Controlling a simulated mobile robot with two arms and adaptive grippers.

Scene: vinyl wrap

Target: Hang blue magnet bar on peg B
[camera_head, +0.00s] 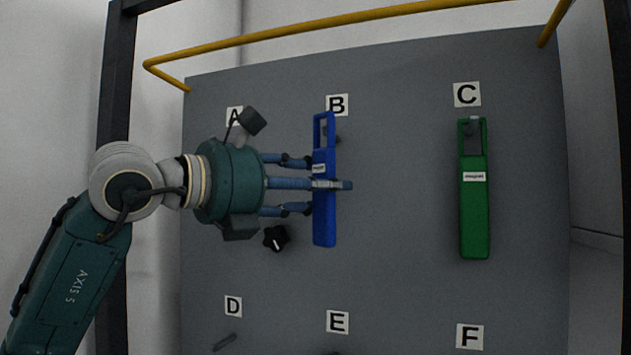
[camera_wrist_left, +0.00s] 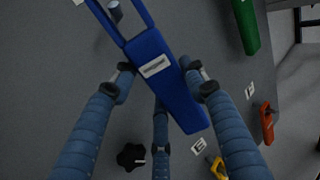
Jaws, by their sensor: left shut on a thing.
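The blue magnet bar (camera_head: 324,225) is upright in front of the grey board, just below label B (camera_head: 337,105). My left gripper (camera_head: 322,184) is shut around its body. In the left wrist view my left gripper (camera_wrist_left: 160,88) has fingers on both sides of the blue bar (camera_wrist_left: 170,85) and one beneath. The bar's open handle loop is at its top. Peg B (camera_wrist_left: 115,11) shows inside the loop opening in the wrist view; I cannot tell whether it passes through. My right gripper is not in view.
A green magnet bar (camera_head: 474,220) hangs below label C (camera_head: 467,94). A black star knob (camera_head: 275,239) is on the board by my left gripper. Peg D (camera_head: 224,341) is bare. Orange (camera_wrist_left: 264,122) and yellow (camera_wrist_left: 217,167) tools are lower on the board. A yellow rail (camera_head: 300,33) runs above.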

